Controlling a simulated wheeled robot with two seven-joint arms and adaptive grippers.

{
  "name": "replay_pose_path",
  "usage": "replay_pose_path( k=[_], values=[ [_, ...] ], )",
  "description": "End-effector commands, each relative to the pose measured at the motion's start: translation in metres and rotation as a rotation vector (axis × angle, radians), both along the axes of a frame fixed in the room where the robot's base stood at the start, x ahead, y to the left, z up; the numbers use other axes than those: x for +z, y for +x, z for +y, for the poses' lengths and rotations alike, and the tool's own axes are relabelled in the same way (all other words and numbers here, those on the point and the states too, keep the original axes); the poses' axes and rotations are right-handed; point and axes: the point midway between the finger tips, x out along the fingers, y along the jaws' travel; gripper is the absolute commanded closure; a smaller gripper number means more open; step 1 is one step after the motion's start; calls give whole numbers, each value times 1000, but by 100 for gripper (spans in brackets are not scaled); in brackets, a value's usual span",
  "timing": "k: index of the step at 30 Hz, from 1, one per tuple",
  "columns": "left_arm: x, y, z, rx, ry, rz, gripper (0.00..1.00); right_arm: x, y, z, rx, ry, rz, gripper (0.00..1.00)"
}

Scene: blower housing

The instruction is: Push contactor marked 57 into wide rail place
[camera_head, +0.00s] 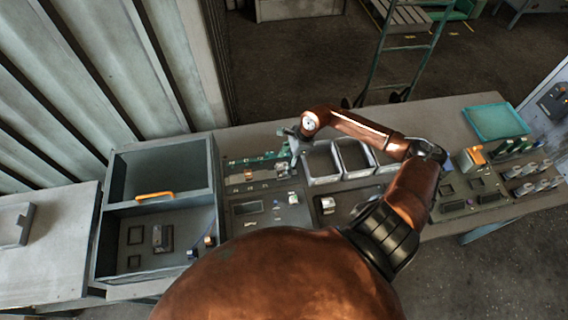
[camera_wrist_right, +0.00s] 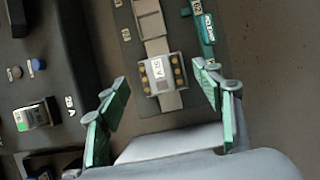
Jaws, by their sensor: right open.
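A grey contactor (camera_wrist_right: 163,73) with brass terminals and a white label lies across a pale rail (camera_wrist_right: 150,22) in the right wrist view. The label is turned and blurred; I cannot read it surely as 57. I cannot tell whether the contactor is fully seated. My right gripper (camera_wrist_right: 162,82) has green pads spread wide, one on each side of the contactor, apart from it. In the head view my right gripper (camera_head: 293,142) is over the right end of the panel with green parts (camera_head: 240,170). My left gripper is not in view.
A green terminal piece (camera_wrist_right: 204,36) stands right of the rail. A dark panel (camera_wrist_right: 60,70) with a blue button and a small metal-topped device (camera_wrist_right: 33,115) is at left. Grey bins (camera_head: 322,160) stand right of the gripper; an open grey box (camera_head: 158,215) is at left.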

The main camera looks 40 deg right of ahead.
Motion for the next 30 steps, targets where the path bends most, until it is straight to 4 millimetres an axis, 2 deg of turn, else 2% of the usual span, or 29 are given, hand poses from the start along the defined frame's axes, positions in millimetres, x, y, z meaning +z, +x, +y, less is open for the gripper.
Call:
replay_pose_path(
  k=[9, 15, 21, 30],
  values=[
    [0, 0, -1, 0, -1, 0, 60, 60, -12, -24, 0, -6, 0, 40],
    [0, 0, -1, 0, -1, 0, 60, 88, -18, -33, 0, -3, 1, 40],
    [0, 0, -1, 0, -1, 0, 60, 99, -20, -37, 0, -1, 0, 40],
    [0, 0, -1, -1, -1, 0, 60, 99, -19, -37, 0, -1, 0, 40]
  ],
)
